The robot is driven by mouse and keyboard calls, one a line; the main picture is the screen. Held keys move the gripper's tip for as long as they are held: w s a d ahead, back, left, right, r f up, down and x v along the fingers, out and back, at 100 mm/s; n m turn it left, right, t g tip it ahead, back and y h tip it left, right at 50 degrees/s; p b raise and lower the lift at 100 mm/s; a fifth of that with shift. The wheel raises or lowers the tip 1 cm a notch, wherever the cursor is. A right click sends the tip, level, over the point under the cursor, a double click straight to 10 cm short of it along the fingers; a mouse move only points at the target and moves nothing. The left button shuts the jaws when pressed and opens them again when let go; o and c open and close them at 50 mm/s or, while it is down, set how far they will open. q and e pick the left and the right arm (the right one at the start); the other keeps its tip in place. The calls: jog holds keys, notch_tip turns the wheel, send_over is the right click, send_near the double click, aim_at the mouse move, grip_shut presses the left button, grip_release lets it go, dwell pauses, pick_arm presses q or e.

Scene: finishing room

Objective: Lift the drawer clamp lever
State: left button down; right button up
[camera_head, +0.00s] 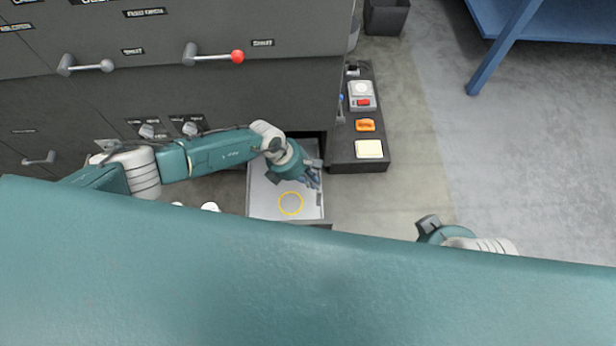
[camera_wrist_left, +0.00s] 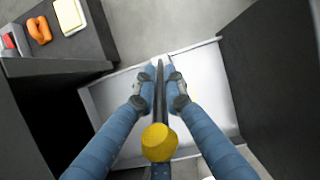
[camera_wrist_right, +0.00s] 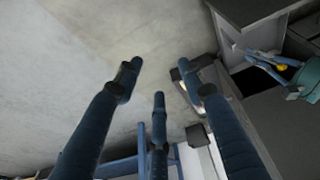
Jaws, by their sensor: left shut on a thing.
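The open drawer (camera_head: 262,190) has a pale bottom and sticks out of the dark cabinet. My left gripper (camera_head: 314,182) is inside it, at its right side. In the left wrist view, the drawer (camera_wrist_left: 108,108) lies behind the fingers. The dark clamp lever (camera_wrist_left: 160,100), with a yellow knob (camera_wrist_left: 158,142), runs between the fingers of my left gripper (camera_wrist_left: 159,90), which are shut on it. The clamp's base is hidden. My right gripper (camera_wrist_right: 155,80) is open and empty, with its fingers apart over the floor. It shows only partly in the head view (camera_head: 428,222).
A dark ledge (camera_head: 345,150) right of the drawer carries a device with a red button (camera_head: 362,101), an orange object (camera_head: 365,125) and a pale yellow pad (camera_head: 369,149). A red-knobbed handle (camera_head: 237,57) sticks out above. A blue table (camera_head: 550,25) stands at the upper right. Bare floor lies between.

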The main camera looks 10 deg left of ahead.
aim_at(319, 188)
pick_arm(q)
jog(key=shift+w+d+r+y+p, duration=0.1)
jog(key=shift+d+r+y+p, duration=0.2)
jog(key=shift+d+p, duration=0.25)
jog(key=shift+w+d+y+p, duration=0.1)
jog(key=shift+d+y+p, duration=0.35)
jog(key=shift+y, duration=0.15)
jog(key=shift+d+g+y, duration=0.4)
jog(key=shift+d+y, duration=0.05)
jog(key=shift+y, duration=0.35)
pick_arm(e)
jog(key=shift+x, duration=2.25)
jog(key=shift+a+f, duration=0.1)
pick_arm(q)
jog(key=c, duration=1.8)
grip_release()
jog(key=shift+w, duration=0.1)
jog(key=shift+a+r, duration=0.1)
jog(key=shift+r, duration=0.15)
notch_tip(319, 188, up, 12)
jog(key=shift+a+f, duration=0.25)
jog(key=shift+a, duration=0.05)
